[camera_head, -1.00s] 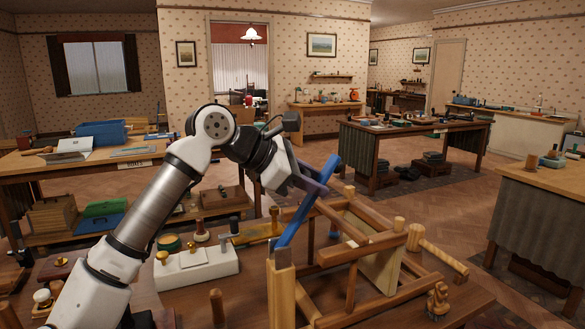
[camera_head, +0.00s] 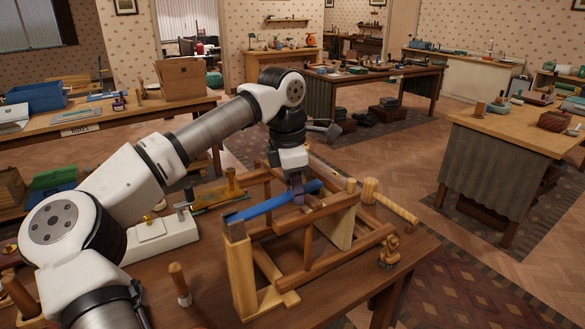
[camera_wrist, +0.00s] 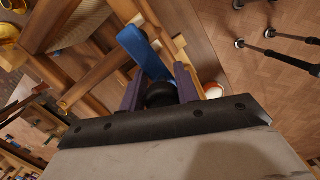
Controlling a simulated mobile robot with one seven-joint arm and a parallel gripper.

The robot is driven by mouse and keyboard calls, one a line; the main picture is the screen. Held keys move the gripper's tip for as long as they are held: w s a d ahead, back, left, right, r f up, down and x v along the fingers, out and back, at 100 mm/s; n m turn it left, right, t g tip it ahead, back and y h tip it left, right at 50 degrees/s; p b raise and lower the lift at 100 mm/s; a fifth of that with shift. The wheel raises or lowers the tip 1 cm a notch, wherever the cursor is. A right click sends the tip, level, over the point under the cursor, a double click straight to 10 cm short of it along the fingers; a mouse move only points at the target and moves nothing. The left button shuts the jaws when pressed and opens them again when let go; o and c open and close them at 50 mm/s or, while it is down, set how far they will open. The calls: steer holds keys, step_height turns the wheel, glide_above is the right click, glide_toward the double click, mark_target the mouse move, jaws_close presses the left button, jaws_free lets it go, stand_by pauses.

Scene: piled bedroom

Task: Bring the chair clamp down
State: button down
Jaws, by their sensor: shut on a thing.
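The chair clamp is a long blue bar (camera_head: 265,207) hinged at the top of a light wooden post (camera_head: 241,270). It lies nearly level, rising slightly to the right, over a wooden chair frame (camera_head: 318,222) on the brown table. My gripper (camera_head: 299,193) reaches down from above and is shut on the blue bar near its free right end. In the wrist view the blue bar (camera_wrist: 142,48) runs up from between the purple fingers (camera_wrist: 160,90). The exact contact between bar and frame is hidden by the fingers.
A white block with knobs (camera_head: 160,238) stands left of the frame. A wooden mallet (camera_head: 390,203) lies to its right, and a small carved figure (camera_head: 389,252) stands at the table's right edge. Open floor lies beyond to the right, before another workbench (camera_head: 515,125).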

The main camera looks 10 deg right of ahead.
steer(key=shift+s+d+f+g+y, duration=0.15)
steer(key=shift+f+y, duration=0.15)
steer(key=shift+f, duration=0.15)
steer(key=shift+d+f+g+y, duration=0.1)
steer(key=shift+f+g+y, duration=0.05)
steer(key=shift+f+y, duration=0.2)
steer(key=shift+f, duration=0.15)
steer(key=c, duration=1.1)
jaws_free()
steer(key=shift+r, duration=0.35)
step_height(320, 180, up, 13)
steer(key=shift+a+r+b, duration=0.1)
steer(key=shift+r+b, duration=0.05)
steer(key=shift+b, duration=0.4)
